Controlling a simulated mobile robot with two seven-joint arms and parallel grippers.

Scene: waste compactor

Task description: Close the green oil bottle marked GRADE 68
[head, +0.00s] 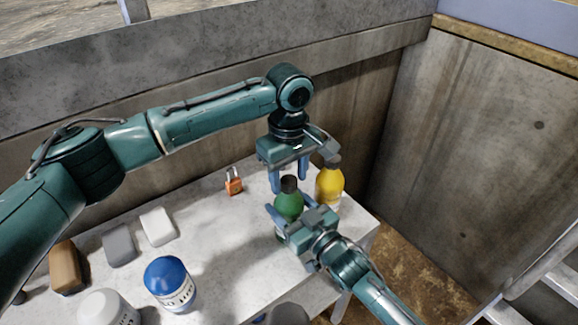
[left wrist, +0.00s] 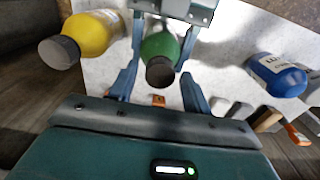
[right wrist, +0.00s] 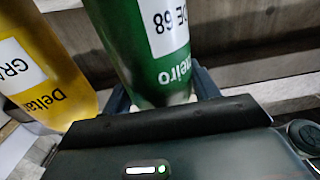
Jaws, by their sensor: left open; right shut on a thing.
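The green bottle (head: 288,206) stands upright near the table's right end, with a dark cap (head: 289,184) on its mouth. How tightly the cap sits I cannot tell. The bottle's label, ending "DE 68", shows upside down in the right wrist view (right wrist: 165,30). My right gripper (head: 280,222) is shut around the bottle's body from the front. My left gripper (head: 289,182) points down from above, open, its fingers on either side of the cap. In the left wrist view the cap (left wrist: 160,71) lies between the fingers with visible gaps.
A yellow bottle (head: 329,188) with a dark cap stands close at the right. An orange padlock (head: 233,182), a blue-lidded jar (head: 168,280), a white-lidded jar (head: 105,308) and several blocks (head: 158,226) are on the table (head: 225,245). Concrete walls (head: 480,130) rise behind and right.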

